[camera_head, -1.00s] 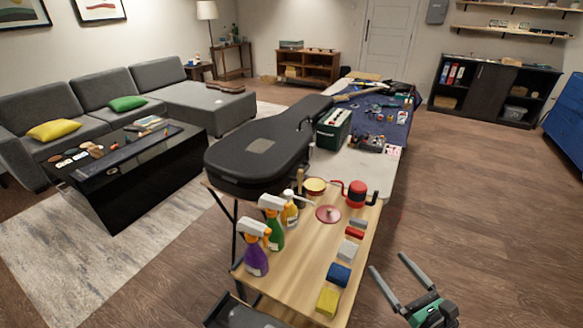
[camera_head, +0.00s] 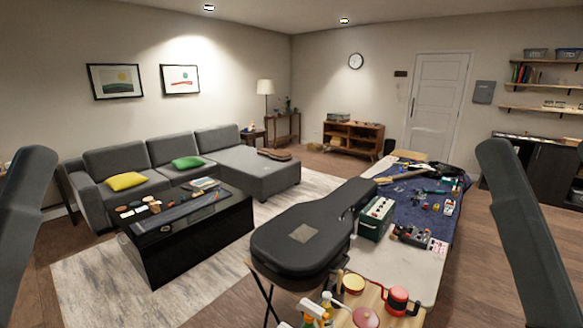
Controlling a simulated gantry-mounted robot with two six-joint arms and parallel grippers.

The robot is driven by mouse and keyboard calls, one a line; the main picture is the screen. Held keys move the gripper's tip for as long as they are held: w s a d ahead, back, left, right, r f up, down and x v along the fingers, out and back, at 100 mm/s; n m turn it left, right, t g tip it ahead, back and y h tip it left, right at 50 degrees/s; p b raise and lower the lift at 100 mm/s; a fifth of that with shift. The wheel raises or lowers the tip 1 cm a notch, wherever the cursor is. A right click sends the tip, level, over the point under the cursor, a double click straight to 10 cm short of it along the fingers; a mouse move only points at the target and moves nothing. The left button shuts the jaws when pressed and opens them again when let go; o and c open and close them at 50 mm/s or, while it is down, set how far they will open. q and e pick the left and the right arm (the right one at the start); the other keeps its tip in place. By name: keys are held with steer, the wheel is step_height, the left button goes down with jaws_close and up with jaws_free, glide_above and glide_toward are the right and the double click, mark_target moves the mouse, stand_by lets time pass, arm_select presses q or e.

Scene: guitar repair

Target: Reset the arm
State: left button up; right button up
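A dark grey link of my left arm (camera_head: 22,215) stands up at the left edge of the head view. A matching link of my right arm (camera_head: 525,230) rises at the right side, its top leaning left. Both links are bare and touch nothing that I can see. Neither gripper is in the picture, so their fingers and anything in them are hidden from me.
A workbench (camera_head: 400,275) runs ahead, with a black guitar case (camera_head: 310,235), a green box (camera_head: 376,218), a red-topped container (camera_head: 397,301) and spray bottles (camera_head: 318,308). A glass-topped table (camera_head: 195,255) and grey sofa (camera_head: 265,176) stand left. Open floor lies between bench and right arm.

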step_height(320, 180, up, 34)
steer(key=p, duration=3)
steer(key=shift+w+d+f+p, duration=0.15)
steer(key=shift+f+p, duration=0.1)
steer(key=shift+p, duration=0.05)
